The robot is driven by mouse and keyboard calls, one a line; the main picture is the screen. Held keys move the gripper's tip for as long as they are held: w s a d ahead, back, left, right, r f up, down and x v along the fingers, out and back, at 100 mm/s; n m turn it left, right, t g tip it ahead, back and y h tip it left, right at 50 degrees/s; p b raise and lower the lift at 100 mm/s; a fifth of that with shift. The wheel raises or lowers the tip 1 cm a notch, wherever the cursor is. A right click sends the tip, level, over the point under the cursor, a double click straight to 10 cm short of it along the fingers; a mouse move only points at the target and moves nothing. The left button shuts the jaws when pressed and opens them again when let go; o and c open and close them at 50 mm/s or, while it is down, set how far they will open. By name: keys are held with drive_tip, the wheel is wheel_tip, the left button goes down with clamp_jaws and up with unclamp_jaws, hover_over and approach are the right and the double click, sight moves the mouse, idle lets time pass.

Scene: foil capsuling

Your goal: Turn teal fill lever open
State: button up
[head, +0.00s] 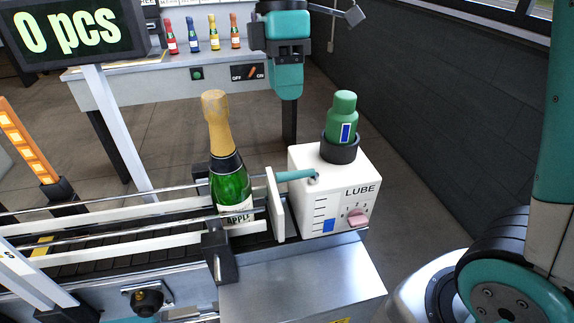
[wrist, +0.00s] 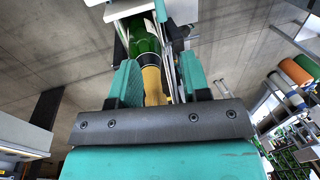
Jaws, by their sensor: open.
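The teal fill lever (head: 294,175) is on the white LUBE box (head: 305,158) in the head view. It lies almost level, reaching left from its pivot on the box to near a white upright plate (head: 275,205). My gripper (head: 289,92) is above and behind the box and lever, apart from both. In the wrist view my gripper (wrist: 158,80) has its two teal fingers spread, with nothing held. A green bottle (wrist: 145,38) with a gold neck shows beyond the gap between them. I cannot make out the lever in the wrist view.
A gold-necked green bottle (head: 230,182) stands on the conveyor (head: 110,252) left of the lever. A green lube bottle (head: 342,105) stands in a dark collar on the box. A pink knob (head: 357,217) is on its front. Metal rails (head: 110,208) run along the conveyor.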

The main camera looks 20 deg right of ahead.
sight(287, 173)
drive_tip(key=s+f, duration=0.1)
drive_tip(key=f, duration=0.4)
drive_tip(key=s+f+p, duration=0.1)
drive_tip(key=f, duration=0.3)
drive_tip(key=s+a+f, duration=0.1)
drive_tip(key=f, duration=0.4)
drive_tip(key=shift+f, duration=0.3)
